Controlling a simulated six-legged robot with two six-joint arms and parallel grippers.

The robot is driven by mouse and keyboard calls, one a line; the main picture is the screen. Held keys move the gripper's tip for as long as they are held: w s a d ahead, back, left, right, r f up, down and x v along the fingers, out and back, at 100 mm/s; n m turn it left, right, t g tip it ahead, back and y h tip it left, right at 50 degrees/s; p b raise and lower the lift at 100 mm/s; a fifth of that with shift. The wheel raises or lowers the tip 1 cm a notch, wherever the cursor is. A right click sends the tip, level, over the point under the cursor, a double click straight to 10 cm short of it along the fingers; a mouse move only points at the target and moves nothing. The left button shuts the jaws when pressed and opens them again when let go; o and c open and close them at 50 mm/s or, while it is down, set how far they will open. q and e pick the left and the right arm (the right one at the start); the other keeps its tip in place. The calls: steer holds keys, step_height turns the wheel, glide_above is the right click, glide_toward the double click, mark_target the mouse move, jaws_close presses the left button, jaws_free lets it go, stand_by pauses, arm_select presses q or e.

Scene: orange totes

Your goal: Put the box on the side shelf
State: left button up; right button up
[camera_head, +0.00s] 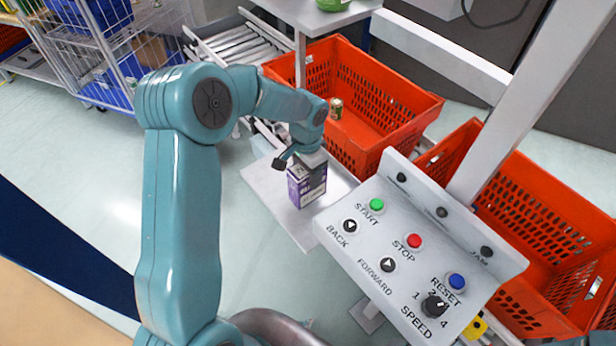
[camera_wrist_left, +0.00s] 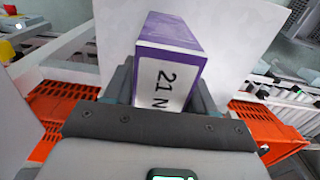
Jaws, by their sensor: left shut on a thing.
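The box (camera_head: 308,188) is purple and white and upright in the head view, over the white side shelf (camera_head: 265,186). Whether its base touches the shelf or is slightly above it, I cannot tell. My left gripper (camera_head: 298,160) comes from above and is shut on the top of the box. In the left wrist view the box (camera_wrist_left: 170,65) is between the two fingers, its printed white face towards the camera, with the pale shelf (camera_wrist_left: 235,40) behind it. My right gripper is not in view.
Another orange tote (camera_head: 545,200) is at the right. A control panel (camera_head: 415,250) with buttons is close to the shelf's right side. Bare shelf shows left of the box.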

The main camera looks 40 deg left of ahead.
arm_select(q)
step_height(320, 180, down, 3)
steer(key=shift+r, duration=0.2)
steer(key=shift+w+f, duration=0.2)
steer(key=shift+f, duration=0.05)
steer(key=shift+s, duration=0.2)
steer(key=o, duration=0.8)
steer(key=shift+d+f, duration=0.1)
steer(key=o, duration=0.5)
steer(key=shift+w+f, duration=0.1)
steer(key=shift+w, duration=0.05)
steer(key=shift+c, duration=0.2)
steer(key=shift+r, duration=0.7)
step_height(320, 180, up, 10)
steer(key=shift+r, duration=0.7)
steer(key=shift+f, duration=0.1)
